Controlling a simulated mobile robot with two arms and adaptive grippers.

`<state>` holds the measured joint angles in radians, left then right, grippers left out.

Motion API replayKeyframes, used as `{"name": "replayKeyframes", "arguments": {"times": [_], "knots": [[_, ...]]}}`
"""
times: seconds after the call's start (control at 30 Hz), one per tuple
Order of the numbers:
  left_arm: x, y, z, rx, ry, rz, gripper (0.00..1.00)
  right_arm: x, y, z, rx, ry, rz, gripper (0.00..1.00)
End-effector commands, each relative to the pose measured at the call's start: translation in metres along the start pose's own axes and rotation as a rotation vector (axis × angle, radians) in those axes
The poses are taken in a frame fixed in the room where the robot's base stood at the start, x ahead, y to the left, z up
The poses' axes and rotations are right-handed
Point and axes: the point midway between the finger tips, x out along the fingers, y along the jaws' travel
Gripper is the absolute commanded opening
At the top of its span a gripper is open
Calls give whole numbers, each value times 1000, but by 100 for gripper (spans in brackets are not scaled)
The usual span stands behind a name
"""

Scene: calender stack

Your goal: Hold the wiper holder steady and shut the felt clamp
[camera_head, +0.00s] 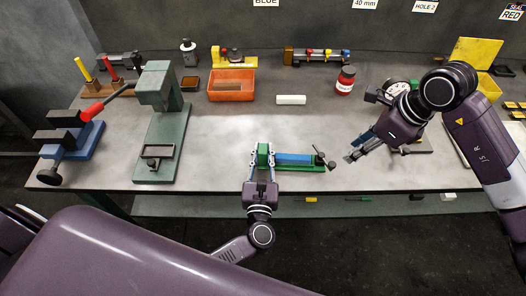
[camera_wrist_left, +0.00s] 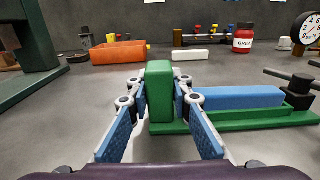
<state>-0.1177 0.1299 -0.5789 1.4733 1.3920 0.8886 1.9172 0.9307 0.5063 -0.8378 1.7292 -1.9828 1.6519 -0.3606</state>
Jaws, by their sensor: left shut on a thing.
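The wiper holder has a green base (camera_head: 312,169) with a green upright block (camera_wrist_left: 160,90) at its left end and a blue bar (camera_head: 293,158) along it. The dark felt clamp (camera_head: 321,158) with its knobbed handle stands at the right end; it also shows in the left wrist view (camera_wrist_left: 298,88), with its dark handle rods sticking out leftward and up. I cannot tell whether the clamp is shut. My left gripper (camera_head: 263,152) is shut on the green block, one blue-padded finger on each side. My right gripper (camera_head: 349,157) hangs right of the clamp, apart from it; its finger gap is unclear.
A green press (camera_head: 158,120) and a blue vise-like device (camera_head: 72,143) stand on the left. An orange bin (camera_head: 232,86), a white block (camera_head: 291,99) and a red jar (camera_head: 345,80) stand behind. A round dial (camera_head: 397,87) is near my right arm. The bench front edge is close.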

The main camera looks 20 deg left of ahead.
Motion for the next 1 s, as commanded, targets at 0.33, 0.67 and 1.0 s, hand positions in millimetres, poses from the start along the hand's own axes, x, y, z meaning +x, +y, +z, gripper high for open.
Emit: {"name": "replayKeyframes", "arguments": {"times": [0.33, 0.67, 1.0], "knots": [[0, 0, 0, 0, 1, 0, 0, 1, 1, 0, 0, -3, 3, 3], [0, 0, -1, 0, 1, 0, 0, 41, 73, 33, 58, -240, 229, 0], [0, 0, -1, 0, 1, 0, 0, 47, 160, 83, 326, -674, 551, 0]]}}
